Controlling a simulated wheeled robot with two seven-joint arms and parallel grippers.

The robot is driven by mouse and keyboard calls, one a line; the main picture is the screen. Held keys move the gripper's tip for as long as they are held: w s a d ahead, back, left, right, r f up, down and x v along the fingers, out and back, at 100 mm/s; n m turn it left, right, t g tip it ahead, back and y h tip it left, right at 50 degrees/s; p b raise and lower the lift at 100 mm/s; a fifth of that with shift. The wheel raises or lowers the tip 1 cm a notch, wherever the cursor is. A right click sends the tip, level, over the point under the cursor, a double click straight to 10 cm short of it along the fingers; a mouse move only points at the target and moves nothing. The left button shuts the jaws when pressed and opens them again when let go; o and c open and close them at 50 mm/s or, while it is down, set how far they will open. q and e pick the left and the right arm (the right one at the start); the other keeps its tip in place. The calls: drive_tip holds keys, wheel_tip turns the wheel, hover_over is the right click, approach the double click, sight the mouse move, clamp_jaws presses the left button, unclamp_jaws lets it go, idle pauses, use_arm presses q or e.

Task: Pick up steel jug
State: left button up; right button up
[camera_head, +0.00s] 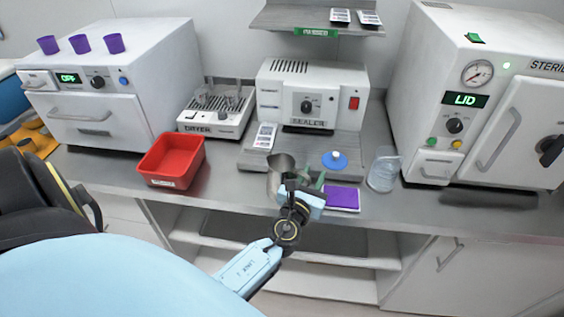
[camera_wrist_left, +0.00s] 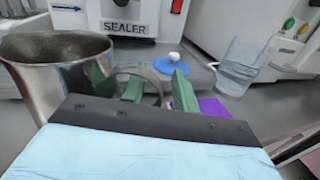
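The steel jug (camera_head: 277,176) stands upright near the front edge of the steel counter, in front of the sealer. It fills the left side of the left wrist view (camera_wrist_left: 60,72), with its loop handle (camera_wrist_left: 153,78) toward the right. My left gripper (camera_head: 305,183) is at the jug's right, on the handle side. Its green fingers (camera_wrist_left: 158,90) are apart in the left wrist view. The handle's outer bend shows between them, with a gap to the right finger. Green also shows against the jug's side, perhaps a reflection. My right gripper is in neither view.
A purple pad (camera_head: 342,198), a blue-and-white knobbed object (camera_head: 334,160) and a clear beaker (camera_head: 384,170) are right of the jug. A red bin (camera_head: 172,162) is left. The sealer (camera_head: 312,95) stands behind; the counter's front edge is close.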

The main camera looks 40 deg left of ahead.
use_arm(q)
clamp_jaws()
drive_tip(key=shift+r, duration=0.15)
idle(0.4)
